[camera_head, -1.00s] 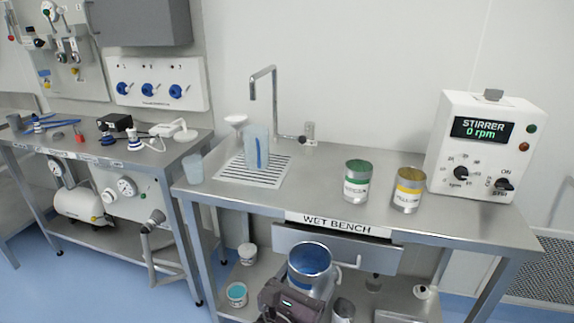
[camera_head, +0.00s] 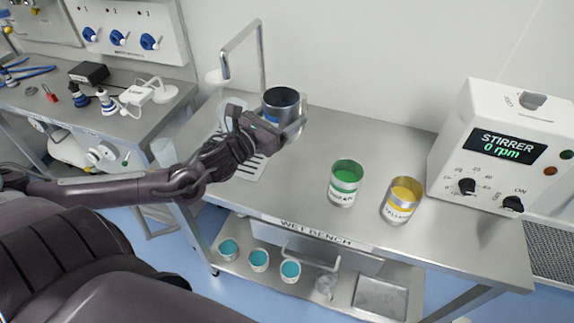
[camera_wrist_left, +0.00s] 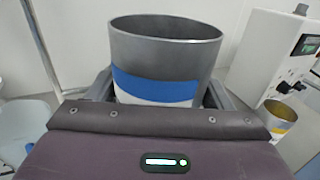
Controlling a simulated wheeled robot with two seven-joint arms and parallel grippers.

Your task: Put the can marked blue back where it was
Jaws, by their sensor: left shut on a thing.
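The can marked blue (camera_head: 281,100) is a grey metal can with a blue band. My left gripper (camera_head: 290,128) is shut on it and holds it upright at the bench's back left, by the tap. I cannot tell whether its base touches the bench. In the left wrist view the can (camera_wrist_left: 165,62) sits between the two fingers, its blue band and white label facing me. A green can (camera_head: 344,183) and a yellow can (camera_head: 401,200) stand on the wet bench to the right. My right gripper is not in view.
The stirrer box (camera_head: 500,145) stands at the bench's right end. Bare bench top lies between the blue can and the green can. Several small tubs stand on the lower shelf.

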